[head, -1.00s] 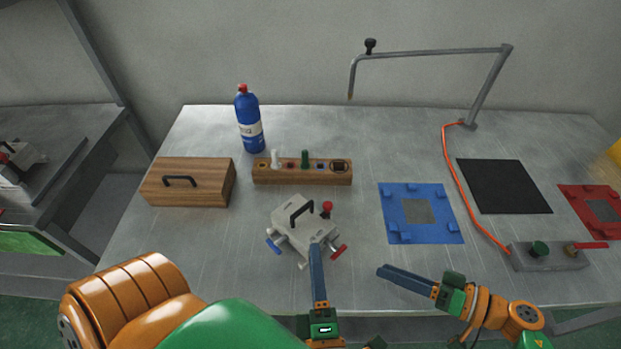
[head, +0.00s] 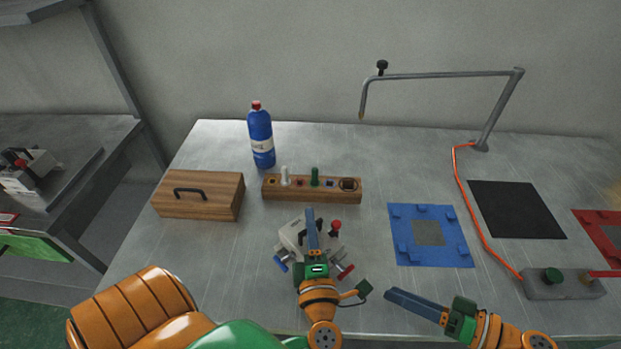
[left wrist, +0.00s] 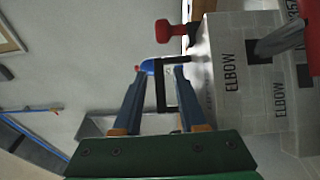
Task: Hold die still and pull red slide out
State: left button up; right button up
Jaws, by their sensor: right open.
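The grey die (head: 290,237) sits on the metal table, with a black top handle and a red knob (head: 336,226). Its red slide (head: 345,271) points to the lower right and its blue slide (head: 281,265) to the lower left. My left gripper (head: 311,222) is over the die and covers much of it. In the left wrist view its fingers (left wrist: 160,95) are open, with the black handle (left wrist: 163,90) between them; the die (left wrist: 245,75), marked ELBOW, is to the right. My right gripper (head: 415,300) is open and empty, right of the die, apart from the red slide.
Behind the die is a wooden block (head: 325,192) with pegs. A wooden box (head: 198,207) and a blue bottle (head: 261,140) stand left of it. A blue fixture (head: 402,258), black mat (head: 515,210) and grey control box (head: 565,288) lie to the right.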

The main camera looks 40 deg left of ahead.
aim_at(336, 263)
pick_arm(q)
grip_shut()
dwell(1.0)
pick_arm(e)
jog(key=shift+o, duration=0.4)
jog(key=shift+w+d+r+g, duration=0.15)
jog(key=shift+w+d+g, duration=0.25)
jog(key=shift+w+d, duration=0.2)
jog(key=shift+m, duration=0.3)
jog(key=x, duration=1.1)
jog(key=shift+s+a, duration=0.1)
jog(key=shift+a, duration=0.2)
